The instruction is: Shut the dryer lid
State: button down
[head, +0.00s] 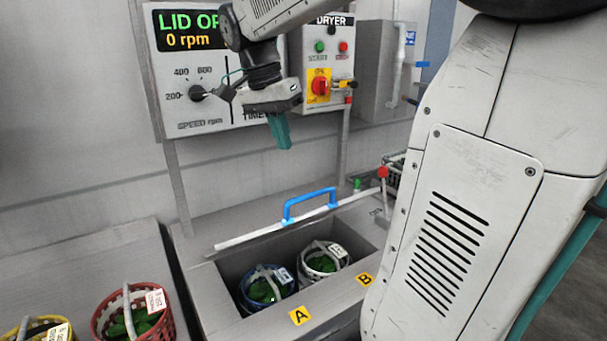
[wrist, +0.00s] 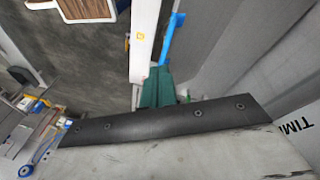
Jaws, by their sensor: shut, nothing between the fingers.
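The dryer's lid is raised off its opening. In the head view its white edge (head: 245,238) runs slanting along the back of the opening, with a blue handle (head: 308,203) on it. My gripper (head: 281,132), with teal fingers, is shut and empty above the handle, in front of the control panel and apart from the lid. In the wrist view the teal fingers (wrist: 156,88) show beyond the dark gripper body, with the white lid edge (wrist: 143,40) and blue handle (wrist: 172,38) beyond them. Two baskets, blue-rimmed (head: 285,276) and white (head: 343,255), hold greens inside the open dryer.
The panel display (head: 190,32) reads "LID OP", the rest hidden by my arm, and 0 rpm. A dryer switch box (head: 320,65) hangs beside it. A red-knobbed lever (head: 382,172) stands at the right. A red basket (head: 133,316) and a yellow one (head: 42,328) sit left.

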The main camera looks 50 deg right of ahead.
jog(key=w+d+r+m+g, duration=0.1)
jog(key=w+d+m, duration=0.35)
jog(key=d, duration=0.25)
jog(key=s+d+f+m, duration=0.1)
jog(key=s+f, duration=0.4)
jog(key=f, duration=0.7)
jog(key=shift+d+f, duration=0.3)
jog(key=shift+d, duration=0.4)
